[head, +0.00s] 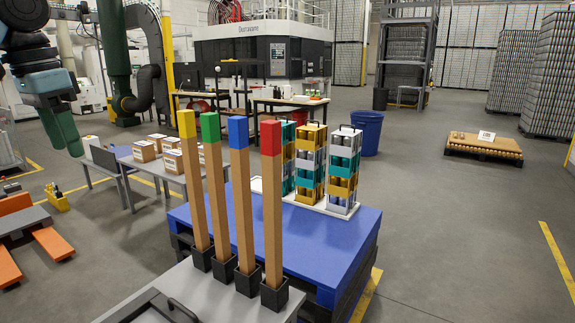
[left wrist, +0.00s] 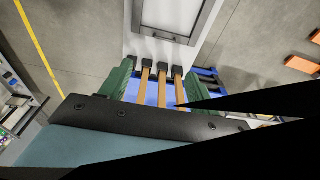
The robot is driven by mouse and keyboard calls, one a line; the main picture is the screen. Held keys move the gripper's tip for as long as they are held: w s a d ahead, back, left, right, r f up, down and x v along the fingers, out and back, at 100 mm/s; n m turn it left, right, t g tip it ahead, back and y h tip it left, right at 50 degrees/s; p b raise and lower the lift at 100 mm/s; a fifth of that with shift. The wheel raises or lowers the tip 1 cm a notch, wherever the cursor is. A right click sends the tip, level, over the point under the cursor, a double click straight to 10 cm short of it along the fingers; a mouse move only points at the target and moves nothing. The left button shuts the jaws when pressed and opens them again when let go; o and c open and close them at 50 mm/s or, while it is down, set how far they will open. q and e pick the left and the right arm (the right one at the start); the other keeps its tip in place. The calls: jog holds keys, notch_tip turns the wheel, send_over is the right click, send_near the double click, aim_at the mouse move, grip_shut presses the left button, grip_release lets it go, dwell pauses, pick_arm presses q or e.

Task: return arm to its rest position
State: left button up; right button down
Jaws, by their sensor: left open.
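My left arm comes in at the upper left of the head view, and its gripper (head: 64,138) hangs in the air with green fingers pointing down. In the left wrist view the gripper (left wrist: 157,74) has its two green fingers spread apart, with nothing held between them. It is well to the left of several upright wooden posts, which have a yellow (head: 187,124), a green (head: 210,127), a blue (head: 238,133) and a red (head: 270,138) top. The posts stand in black sockets on a grey surface. My right gripper is not in view.
A blue platform (head: 330,240) behind the posts bears stacks of coloured can crates (head: 311,165). A table with cardboard boxes (head: 144,151) stands at the left. A blue bin (head: 367,132) and a low pallet (head: 484,147) stand farther back. The floor at the right is clear.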

pick_arm(q)
jog(key=w+d+f+m, duration=0.1)
jog(key=w+d+f, duration=0.3)
jog(key=f, duration=0.5)
jog(key=w+d+f+m+t, duration=0.1)
jog(key=w+d+f, duration=0.2)
jog(key=d+f, duration=0.45)
jog(key=w+d+f+m, duration=0.1)
jog(key=w+d+f, duration=0.25)
jog(key=f, duration=0.65)
jog(key=s+d+f+t+h, duration=0.1)
jog(key=s+d+f+h, duration=0.15)
jog(key=d+f, duration=0.65)
jog(key=s+d+f+t+h, duration=0.1)
jog(key=s+d+f+h, duration=0.3)
jog(key=f, duration=0.8)
jog(key=s+d+f+n+t, duration=0.3)
jog(key=s+f, duration=0.8)
jog(key=f, duration=0.1)
jog(key=s+a+f+n+t+y, duration=0.1)
jog(key=s+a+f+y, duration=0.1)
jog(key=s+a, duration=0.3)
jog(key=s+a+f+n+t+y, duration=0.1)
jog(key=s+a, duration=0.5)
jog(key=s, duration=0.8)
notch_tip(320, 180, down, 2)
jog(key=shift+a+f+n+y, duration=0.25)
jog(key=shift+n+y, duration=0.35)
jog(key=shift+y, duration=0.55)
